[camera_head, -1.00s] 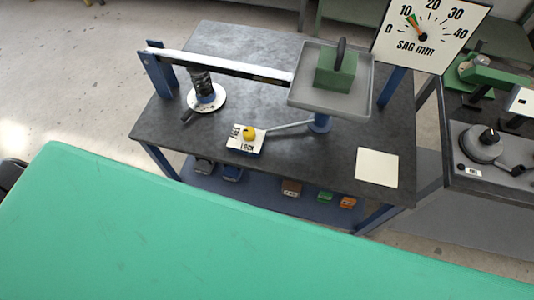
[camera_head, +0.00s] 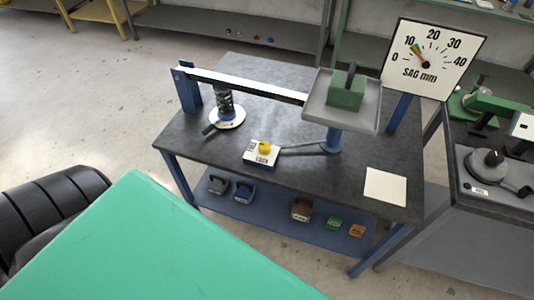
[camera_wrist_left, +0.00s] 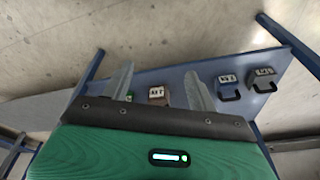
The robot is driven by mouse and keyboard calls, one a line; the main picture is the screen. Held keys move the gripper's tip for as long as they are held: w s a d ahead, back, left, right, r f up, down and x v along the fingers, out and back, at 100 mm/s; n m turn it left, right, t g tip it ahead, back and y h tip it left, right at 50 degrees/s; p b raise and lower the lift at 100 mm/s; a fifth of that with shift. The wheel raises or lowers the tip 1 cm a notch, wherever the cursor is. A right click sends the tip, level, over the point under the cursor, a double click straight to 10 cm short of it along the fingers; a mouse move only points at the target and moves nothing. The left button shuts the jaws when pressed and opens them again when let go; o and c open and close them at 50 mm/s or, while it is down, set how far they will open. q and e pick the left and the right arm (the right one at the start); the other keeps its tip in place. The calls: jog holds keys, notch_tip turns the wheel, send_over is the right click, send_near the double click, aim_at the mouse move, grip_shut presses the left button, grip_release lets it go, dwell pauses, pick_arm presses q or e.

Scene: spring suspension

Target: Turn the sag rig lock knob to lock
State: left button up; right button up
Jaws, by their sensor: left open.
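The yellow lock knob (camera_head: 264,147) sits on a small white-topped block (camera_head: 261,159) on the dark table. A LOCK label is on the block's front; another label at its left is too small to read. A thin grey rod runs from the block to the post under the pan. In the left wrist view my left gripper (camera_wrist_left: 160,72) is open and empty, its two fingers spread in front of the table's lower shelf. It is apart from the knob, which that view does not show. Neither gripper shows in the head view.
The rig's beam (camera_head: 245,86) runs from a blue post over a black spring to a grey pan (camera_head: 318,110) with a green weight (camera_head: 346,92). A sag dial (camera_head: 433,58) stands behind. Several weights lie on the blue shelf (camera_head: 270,218). A pale card (camera_head: 386,186) lies at the table's right.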

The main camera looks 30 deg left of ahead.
pick_arm(q)
jog(key=w+d+r+m+t+h+b, duration=0.1)
jog(key=w+r+m, duration=0.15)
jog(key=r, duration=0.65)
jog(key=w+d+r+m, duration=0.1)
jog(key=w+r, duration=0.3)
jog(key=r, duration=0.5)
jog(key=m+g+y, duration=0.1)
jog(key=m+g, duration=0.2)
jog(key=m, duration=1.3)
send_near(264, 144)
notch_tip(264, 144, down, 10)
jog(key=shift+d+f+p, duration=0.1)
jog(key=shift+f+p, duration=0.05)
jog(key=shift+p, duration=0.75)
jog(key=c, duration=1)
